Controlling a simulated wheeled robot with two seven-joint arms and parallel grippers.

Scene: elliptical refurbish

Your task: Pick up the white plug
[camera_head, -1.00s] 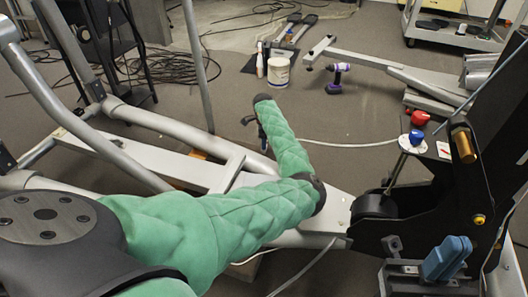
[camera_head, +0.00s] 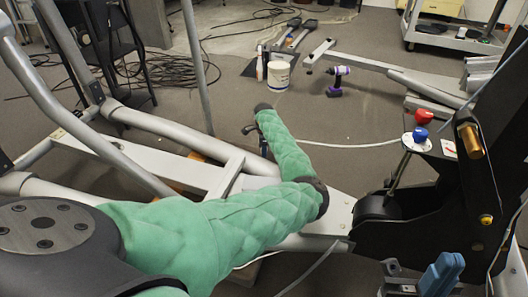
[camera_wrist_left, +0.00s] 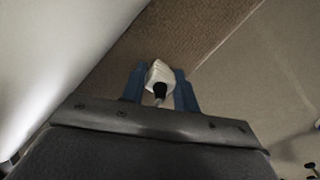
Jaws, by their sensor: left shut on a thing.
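The white plug (camera_wrist_left: 157,74) shows in the left wrist view, between the two blue fingers of my left gripper (camera_wrist_left: 159,70), which is shut on it. Its dark cable end points back toward the gripper body. In the head view my green left arm reaches forward, with the left gripper (camera_head: 250,128) small and dark at its far end; the plug cannot be made out there. A blue part on a metal mount, which looks like my right gripper (camera_head: 436,276), is cut off at the lower right edge; its jaw opening cannot be made out.
Grey frame tubes (camera_head: 165,128) lie left of and under my arm. A black upright housing (camera_head: 450,200) with red and blue knobs stands at right. A white bucket (camera_head: 278,77) and a purple drill (camera_head: 338,80) sit on the floor beyond, with free carpet before them.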

